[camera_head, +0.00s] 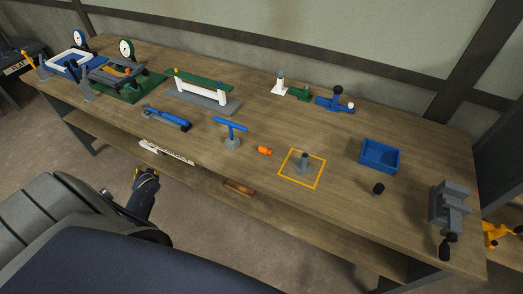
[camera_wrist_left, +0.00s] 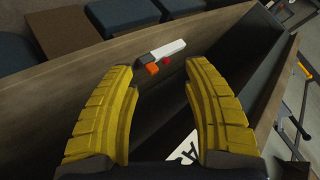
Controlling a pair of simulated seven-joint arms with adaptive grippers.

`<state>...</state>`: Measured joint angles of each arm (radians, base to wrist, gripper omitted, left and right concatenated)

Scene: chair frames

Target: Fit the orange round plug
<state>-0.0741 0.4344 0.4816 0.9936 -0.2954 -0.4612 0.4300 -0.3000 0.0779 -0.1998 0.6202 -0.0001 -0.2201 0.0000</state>
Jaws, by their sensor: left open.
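A small orange round plug (camera_head: 264,150) lies on its side on the wooden bench, near the front middle. I cannot tell whether the post has a socket for the plug. My left gripper (camera_head: 147,171) is low at the bench's front edge, left of and well apart from the plug. In the left wrist view its yellow fingers (camera_wrist_left: 158,76) are spread with nothing between them. My right gripper is in neither view.
A blue tray (camera_head: 366,167), a black knob (camera_head: 378,188) and a grey vise (camera_head: 450,207) are to the right. A blue T-shaped stand (camera_head: 231,139) is left of the plug. A lower shelf (camera_head: 240,200) runs under the bench top. Bench around the plug is clear.

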